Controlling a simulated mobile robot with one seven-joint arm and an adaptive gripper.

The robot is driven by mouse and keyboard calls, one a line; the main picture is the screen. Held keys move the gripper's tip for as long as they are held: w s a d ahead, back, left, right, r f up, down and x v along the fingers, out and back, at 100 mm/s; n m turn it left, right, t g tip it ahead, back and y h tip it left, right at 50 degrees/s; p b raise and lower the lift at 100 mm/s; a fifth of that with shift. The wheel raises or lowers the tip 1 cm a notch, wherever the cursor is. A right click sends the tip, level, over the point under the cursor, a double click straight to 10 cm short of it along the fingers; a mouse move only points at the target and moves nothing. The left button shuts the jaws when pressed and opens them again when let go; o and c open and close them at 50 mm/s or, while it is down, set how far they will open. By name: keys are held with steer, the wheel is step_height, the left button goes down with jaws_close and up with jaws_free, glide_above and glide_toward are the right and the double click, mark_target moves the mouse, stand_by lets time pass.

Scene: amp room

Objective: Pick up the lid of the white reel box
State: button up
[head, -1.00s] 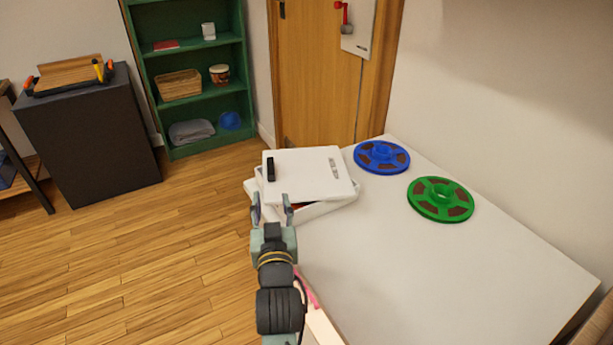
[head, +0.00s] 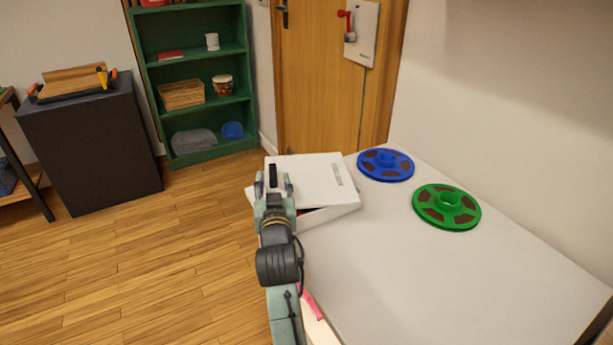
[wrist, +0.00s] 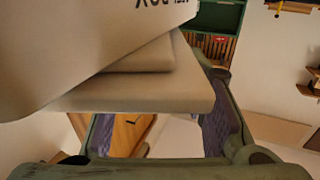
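The white reel box (head: 318,217) stands at the far left corner of the white table. A strip of red shows in the gap under the lid. In the wrist view the open fingers (wrist: 170,125) show, with the lid (wrist: 80,45) large at upper left. The handle does not show there, and contact cannot be told.
A blue reel (head: 385,165) and a green reel (head: 446,207) lie on the table (head: 420,285) to the right. A pink item (head: 311,303) lies by the near left edge. Open floor lies left; a dark cabinet (head: 92,150) and green shelf (head: 195,85) stand behind.

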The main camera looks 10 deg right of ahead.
steer(key=shift+w, duration=0.75)
steer(key=shift+c, duration=0.4)
jaws_close()
